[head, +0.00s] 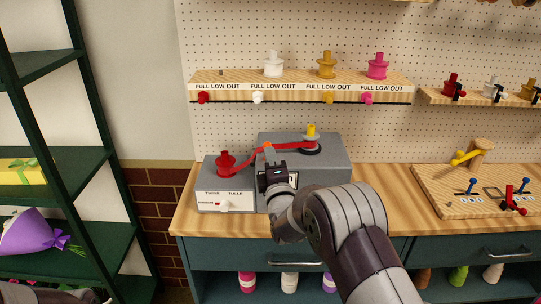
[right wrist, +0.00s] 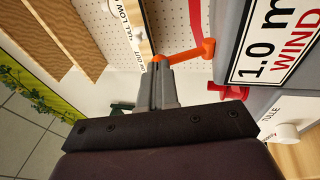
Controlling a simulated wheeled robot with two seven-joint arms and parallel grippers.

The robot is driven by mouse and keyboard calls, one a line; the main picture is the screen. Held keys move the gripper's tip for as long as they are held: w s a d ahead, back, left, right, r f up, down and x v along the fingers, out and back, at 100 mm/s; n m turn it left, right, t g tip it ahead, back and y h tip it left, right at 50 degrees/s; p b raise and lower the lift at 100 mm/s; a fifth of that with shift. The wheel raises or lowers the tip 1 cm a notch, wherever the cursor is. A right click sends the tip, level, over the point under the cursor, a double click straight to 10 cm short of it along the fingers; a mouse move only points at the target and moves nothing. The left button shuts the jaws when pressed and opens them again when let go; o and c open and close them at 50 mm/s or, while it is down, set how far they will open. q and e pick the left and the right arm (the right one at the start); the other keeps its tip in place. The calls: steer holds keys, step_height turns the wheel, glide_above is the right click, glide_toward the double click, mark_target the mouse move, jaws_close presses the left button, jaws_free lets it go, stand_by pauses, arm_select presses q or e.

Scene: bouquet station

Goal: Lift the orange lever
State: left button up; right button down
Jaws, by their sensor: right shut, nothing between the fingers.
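The orange lever (head: 269,147) shows as a small orange piece in the head view, at the front of the grey machine (head: 333,172), by the red ribbon. In the right wrist view the orange lever (right wrist: 192,52) runs from the upper right down to my fingertips. My right gripper (head: 270,163) is in front of the machine, just below the lever. In the right wrist view my right gripper (right wrist: 160,68) is shut, its grey fingertips at the lever's end. I cannot tell whether they touch it. My left gripper is not in view.
A red spool (head: 225,162) stands left on the machine, a yellow one (head: 311,131) behind. A white switch (head: 222,204) is on the front panel. A shelf (head: 300,89) with spools hangs above. A wooden board (head: 440,190) with small levers lies right, past clear counter.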

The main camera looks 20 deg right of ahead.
steer(key=w+r+g+p, duration=0.1)
steer(key=g+p, duration=0.1)
steer(key=p, duration=0.2)
steer(key=w+d+r+m+g+p, duration=0.1)
steer(key=w+g+p, duration=0.1)
steer(key=g+p, duration=0.1)
steer(key=w+r+g+p, duration=0.1)
steer(key=r+g+p, duration=0.1)
steer(key=p, duration=0.4)
steer(key=shift+w+d+g+y, duration=0.2)
steer(key=shift+g+y, duration=0.1)
steer(key=shift+y, duration=0.1)
steer(key=shift+w+f+g, duration=0.15)
steer(key=shift+w+g, duration=0.05)
steer(key=shift+g, duration=0.1)
steer(key=shift+f, duration=0.25)
steer(key=shift+r+p, duration=0.5)
steer(key=shift+r, duration=0.4)
steer(key=shift+r, duration=0.1)
